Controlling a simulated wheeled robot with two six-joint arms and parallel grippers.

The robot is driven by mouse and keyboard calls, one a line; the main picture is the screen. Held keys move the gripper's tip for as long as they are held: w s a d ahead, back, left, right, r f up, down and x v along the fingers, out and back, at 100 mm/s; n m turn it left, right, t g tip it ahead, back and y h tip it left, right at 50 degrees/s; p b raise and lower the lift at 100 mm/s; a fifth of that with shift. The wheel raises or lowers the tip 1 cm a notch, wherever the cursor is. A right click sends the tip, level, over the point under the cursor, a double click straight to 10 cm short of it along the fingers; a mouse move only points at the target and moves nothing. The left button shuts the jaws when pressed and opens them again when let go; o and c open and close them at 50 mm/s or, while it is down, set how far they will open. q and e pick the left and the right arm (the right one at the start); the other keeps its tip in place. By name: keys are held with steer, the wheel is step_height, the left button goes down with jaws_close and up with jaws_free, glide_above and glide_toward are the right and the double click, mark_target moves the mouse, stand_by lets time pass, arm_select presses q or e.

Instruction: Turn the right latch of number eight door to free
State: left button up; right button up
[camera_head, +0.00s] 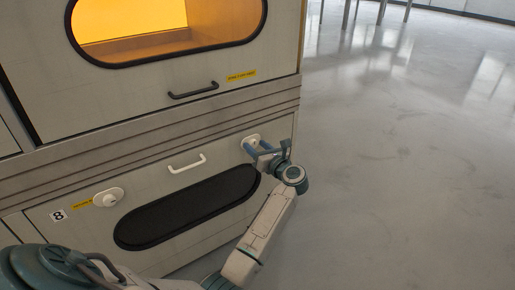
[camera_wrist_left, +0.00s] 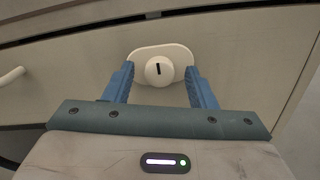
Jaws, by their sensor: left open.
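The number eight door (camera_head: 150,190) is the lower pale panel, with a plate (camera_head: 58,215) reading 8 at its left. Its right latch (camera_head: 251,139) is a white round knob on an oval plate near the door's right edge. In the left wrist view the right latch (camera_wrist_left: 160,71) faces me, its dark mark standing upright. My left gripper (camera_head: 253,149) is open, and its blue fingers stand on either side of the knob with gaps visible. I cannot tell how far the tips reach along it. The left latch (camera_head: 108,197) is a similar white knob. My right gripper is out of view.
A white handle (camera_head: 187,163) sits between the latches, above a long dark oval window (camera_head: 187,206). Above is another door with a black handle (camera_head: 194,91) and a lit amber window (camera_head: 150,40). The floor (camera_head: 410,160) at the right is clear.

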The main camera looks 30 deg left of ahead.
arm_select(q)
jaws_close()
